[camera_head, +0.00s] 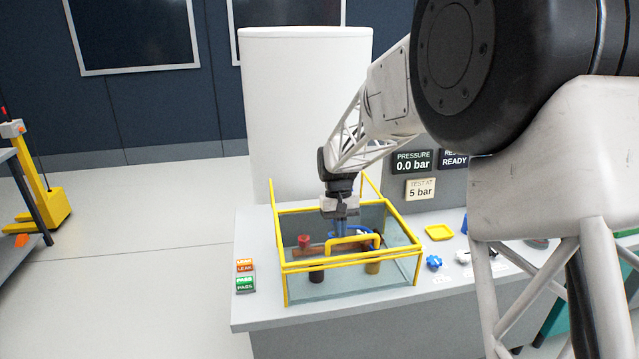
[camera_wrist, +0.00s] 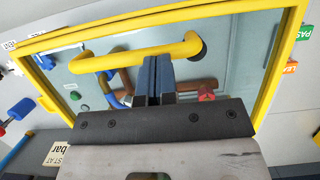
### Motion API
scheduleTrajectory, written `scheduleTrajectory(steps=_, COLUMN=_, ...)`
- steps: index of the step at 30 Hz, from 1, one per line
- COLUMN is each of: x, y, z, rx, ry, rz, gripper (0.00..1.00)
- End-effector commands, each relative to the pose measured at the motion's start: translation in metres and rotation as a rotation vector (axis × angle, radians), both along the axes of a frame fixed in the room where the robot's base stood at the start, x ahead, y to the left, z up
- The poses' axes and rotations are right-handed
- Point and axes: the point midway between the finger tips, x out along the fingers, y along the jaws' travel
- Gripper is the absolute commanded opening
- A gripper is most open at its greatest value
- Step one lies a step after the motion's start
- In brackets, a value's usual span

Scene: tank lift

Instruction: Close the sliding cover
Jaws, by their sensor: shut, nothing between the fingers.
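The sliding cover is a clear pane in a yellow frame (camera_head: 345,262) on the tank on the bench. Its frame also shows in the wrist view (camera_wrist: 160,17). A yellow bar handle (camera_head: 352,240) stands out from the pane; it shows in the wrist view (camera_wrist: 135,53) too. My gripper (camera_head: 341,234) points down over the tank, just behind the handle in the head view. In the wrist view its dark fingers (camera_wrist: 153,78) are together and empty, close beside the handle bar. I cannot tell whether they touch it. How far the cover is open is unclear.
A red-handled brown pipe (camera_head: 305,242) and a blue part lie inside the tank. LEAK and PASS buttons (camera_head: 245,275) sit at left. A yellow tray (camera_head: 439,233) and blue knob (camera_head: 434,262) are at right. Displays read 0.0 bar and READY.

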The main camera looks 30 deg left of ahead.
Motion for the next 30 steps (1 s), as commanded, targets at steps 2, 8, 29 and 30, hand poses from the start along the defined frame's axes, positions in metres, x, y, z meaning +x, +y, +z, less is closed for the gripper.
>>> scheduleTrajectory(steps=2, x=-0.002, y=-0.002, z=-0.006, rx=-0.006, ry=0.006, rz=0.0, gripper=0.0)
scheduleTrajectory(steps=8, x=-0.001, y=-0.001, z=-0.007, rx=-0.006, ry=0.006, rz=0.0, gripper=0.0)
scheduleTrajectory(steps=29, x=0.03, y=0.03, z=0.016, rx=-0.001, ry=0.001, rz=0.0, gripper=0.0)
scheduleTrajectory(steps=30, x=0.032, y=0.031, z=0.024, rx=0.0, ry=0.0, rz=0.0, gripper=0.0)
